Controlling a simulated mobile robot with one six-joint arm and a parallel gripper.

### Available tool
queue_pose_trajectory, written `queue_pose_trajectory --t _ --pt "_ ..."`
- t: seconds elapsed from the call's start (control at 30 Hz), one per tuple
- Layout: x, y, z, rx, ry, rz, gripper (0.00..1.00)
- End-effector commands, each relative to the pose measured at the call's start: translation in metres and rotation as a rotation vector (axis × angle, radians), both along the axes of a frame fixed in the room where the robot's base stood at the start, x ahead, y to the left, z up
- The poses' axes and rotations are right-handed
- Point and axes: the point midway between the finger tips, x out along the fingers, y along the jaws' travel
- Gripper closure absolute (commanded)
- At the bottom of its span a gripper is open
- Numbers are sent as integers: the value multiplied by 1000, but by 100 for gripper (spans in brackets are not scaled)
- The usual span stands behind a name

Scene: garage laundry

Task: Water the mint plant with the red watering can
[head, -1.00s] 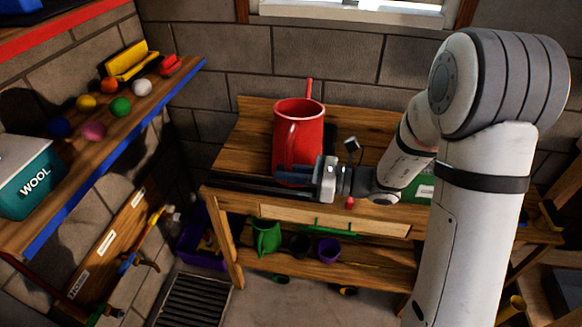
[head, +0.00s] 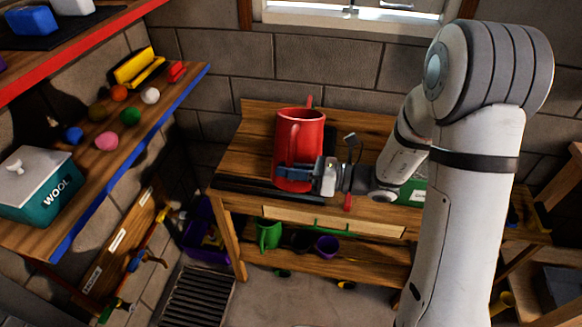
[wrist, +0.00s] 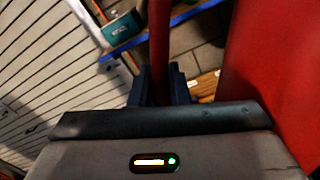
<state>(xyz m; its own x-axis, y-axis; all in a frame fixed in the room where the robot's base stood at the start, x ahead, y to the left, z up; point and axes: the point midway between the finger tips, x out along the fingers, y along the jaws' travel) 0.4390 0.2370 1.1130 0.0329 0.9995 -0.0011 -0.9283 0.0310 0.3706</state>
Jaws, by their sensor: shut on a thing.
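The red watering can (head: 312,150) is at the workbench, roughly upright, with its spout tip just showing behind the rim. My gripper (head: 293,173) reaches it from the right, low on its near side. In the wrist view the fingers (wrist: 160,88) are shut around the upright red handle (wrist: 159,45), and the can's red body (wrist: 275,75) fills the right side. I cannot tell whether the can's base touches the bench. I cannot make out a mint plant in either view.
The wooden workbench (head: 262,122) stands against the block wall. Its lower shelf holds a green vessel (head: 268,235) and a purple pot (head: 326,247). A left shelf (head: 85,195) carries colored balls and a teal wool box (head: 45,190). A floor grate (head: 197,297) lies front left.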

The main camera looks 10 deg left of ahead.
Motion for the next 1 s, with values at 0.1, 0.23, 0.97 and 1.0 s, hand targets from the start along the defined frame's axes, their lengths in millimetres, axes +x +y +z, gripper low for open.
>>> queue_pose_trajectory --t 0.1,0.23,0.97,1.0 --pt "1 0 12 3 18 0 100" --pt "2 0 18 3 44 -1 100" --pt "5 -1 48 8 168 -2 100" --pt "5 -1 48 8 171 -2 100"
